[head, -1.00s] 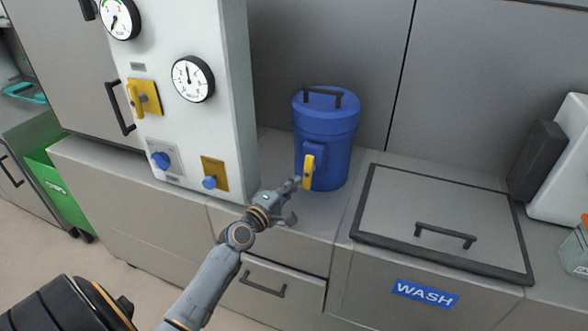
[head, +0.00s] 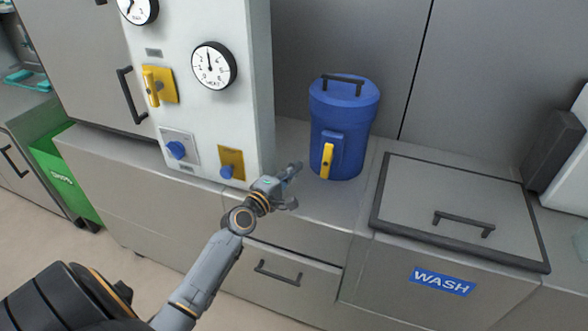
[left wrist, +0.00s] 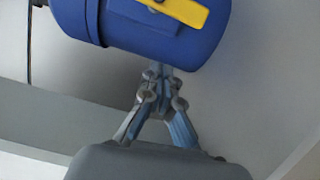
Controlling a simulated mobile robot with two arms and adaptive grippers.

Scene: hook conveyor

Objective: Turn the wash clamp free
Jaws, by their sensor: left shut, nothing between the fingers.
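A blue lidded canister (head: 342,112) stands upright on the counter and has a yellow lever (head: 327,161) on its front. The lever points roughly up and down. I see no clamp marked as wash; the lever may be it, but I cannot tell. My left gripper (head: 295,168) is just left of the canister, apart from the lever, with its fingers together and empty. In the left wrist view, the gripper's fingertips (left wrist: 160,72) meet just below the blue canister (left wrist: 105,18), and the yellow lever (left wrist: 185,10) shows at the top edge. My right gripper is out of view.
A grey tub lid (head: 440,205) with a black handle lies right of the canister, above a blue WASH label (head: 442,281). A white panel (head: 222,110) with gauges, yellow plates and blue knobs stands on the left. Little counter is free between panel and canister.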

